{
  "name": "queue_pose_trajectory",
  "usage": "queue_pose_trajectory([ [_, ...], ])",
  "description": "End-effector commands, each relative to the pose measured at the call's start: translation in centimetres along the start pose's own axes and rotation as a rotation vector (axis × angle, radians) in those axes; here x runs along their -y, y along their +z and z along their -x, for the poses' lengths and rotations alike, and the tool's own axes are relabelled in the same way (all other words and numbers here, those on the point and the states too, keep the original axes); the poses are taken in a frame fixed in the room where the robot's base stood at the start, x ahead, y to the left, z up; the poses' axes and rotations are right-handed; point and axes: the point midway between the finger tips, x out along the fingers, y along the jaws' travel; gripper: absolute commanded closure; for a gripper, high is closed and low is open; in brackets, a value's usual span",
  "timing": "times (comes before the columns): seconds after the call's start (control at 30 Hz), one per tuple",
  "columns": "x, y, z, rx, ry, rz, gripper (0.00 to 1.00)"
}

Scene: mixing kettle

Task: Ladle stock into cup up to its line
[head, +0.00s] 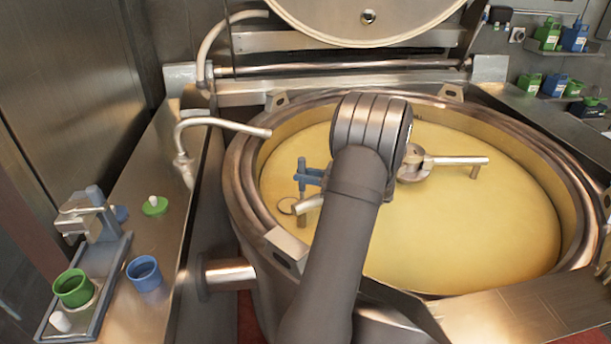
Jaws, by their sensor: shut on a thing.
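Yellow stock (470,230) fills the large kettle (235,170). My gripper (308,178) is over the left part of the stock, mostly hidden behind my arm. It appears shut on the ladle's upright handle (301,166). A green cup (73,287) stands on the tray at the left. A blue cup (145,272) stands on the steel counter beside that tray. No fill line can be made out on either cup.
The mixer (418,163) stands in the kettle, with arms reaching right and left. A bent spout (220,124) rises between counter and kettle. A green lid (155,206) lies on the counter. A metal device (90,217) stands on the tray (112,272). The kettle lid (340,22) is raised.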

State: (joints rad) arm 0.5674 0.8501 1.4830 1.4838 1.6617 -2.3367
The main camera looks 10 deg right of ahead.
Motion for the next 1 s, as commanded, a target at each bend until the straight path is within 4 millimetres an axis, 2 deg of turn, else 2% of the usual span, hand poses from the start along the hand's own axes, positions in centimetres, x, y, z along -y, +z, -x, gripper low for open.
queue_pose_trajectory([
  [1.0, 0.0, -13.7, 0.0, 0.000, 0.000, 0.005, 1.00],
])
